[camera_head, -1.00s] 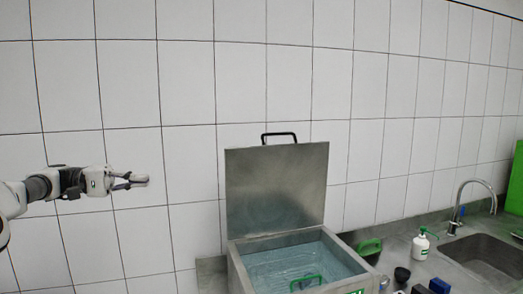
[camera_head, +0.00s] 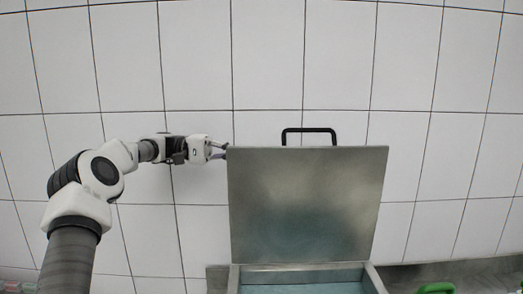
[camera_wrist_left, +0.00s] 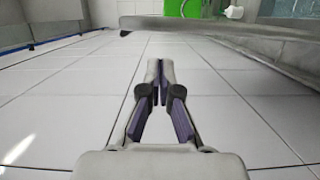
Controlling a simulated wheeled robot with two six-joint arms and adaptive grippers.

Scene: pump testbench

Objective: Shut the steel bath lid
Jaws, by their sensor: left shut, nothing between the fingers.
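The steel bath lid (camera_head: 308,205) stands open and upright at the back of the bath (camera_head: 300,268), with a black handle (camera_head: 308,131) on its top edge. Water shows in the bath, which the picture's bottom edge cuts off. My left gripper (camera_head: 221,150) is at the lid's upper left corner, its tips close to the side edge; I cannot tell whether they touch it. In the left wrist view the gripper (camera_wrist_left: 160,72) is shut and empty, and the lid (camera_wrist_left: 250,45) slants across the upper right. My right gripper is not in view.
A white tiled wall (camera_head: 450,60) stands behind the lid. A green object (camera_head: 437,287) lies on the steel counter (camera_head: 490,268) at the right. The left wrist view also shows a green item (camera_wrist_left: 183,8) at the top.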

